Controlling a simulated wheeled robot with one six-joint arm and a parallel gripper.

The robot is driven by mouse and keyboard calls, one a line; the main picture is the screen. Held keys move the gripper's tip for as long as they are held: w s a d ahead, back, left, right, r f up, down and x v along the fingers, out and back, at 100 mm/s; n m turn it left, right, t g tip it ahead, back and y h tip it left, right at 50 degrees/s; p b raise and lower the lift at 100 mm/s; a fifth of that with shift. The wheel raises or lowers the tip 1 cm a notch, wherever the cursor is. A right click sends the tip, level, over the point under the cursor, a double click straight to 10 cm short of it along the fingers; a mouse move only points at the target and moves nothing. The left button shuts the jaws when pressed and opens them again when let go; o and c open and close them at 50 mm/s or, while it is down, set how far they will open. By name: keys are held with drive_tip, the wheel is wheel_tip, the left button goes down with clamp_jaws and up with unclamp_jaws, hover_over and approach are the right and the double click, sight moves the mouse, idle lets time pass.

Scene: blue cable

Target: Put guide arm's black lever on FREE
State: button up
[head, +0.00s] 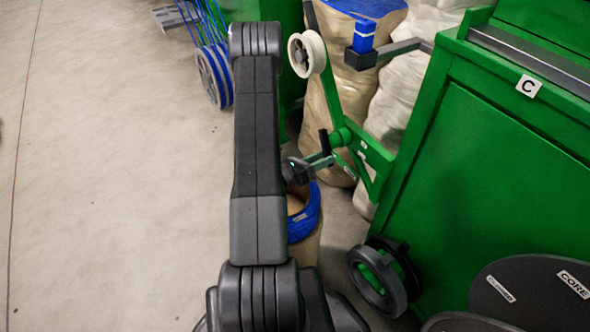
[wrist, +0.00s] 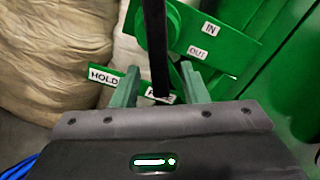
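The guide arm (head: 332,95) is green, carries a white roller (head: 307,54) at its top, and joins the green machine's side. Its black lever (wrist: 157,45) runs down the middle of the wrist view. Its lower end is over a partly covered white label (wrist: 162,99), which seems to read FREE. The HOLD label (wrist: 102,76) is clear to the left. My gripper (wrist: 162,88) is open, with a pale green finger on each side of the lever and a gap visible at each. In the head view my gripper (head: 322,162) is beside the guide arm, small and partly hidden by my arm.
A green plate with IN and OUT labels (wrist: 197,52) is just behind the lever. The green machine (head: 500,180) fills the right. Pale sacks (head: 335,110) stand behind. A blue cable coil (head: 304,222) lies below my gripper.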

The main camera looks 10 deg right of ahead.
drive_tip(key=p+v, duration=0.1)
drive_tip(key=v, duration=1)
idle(0.6)
drive_tip(key=shift+b+x, duration=0.75)
drive_tip(key=shift+x, duration=5.85)
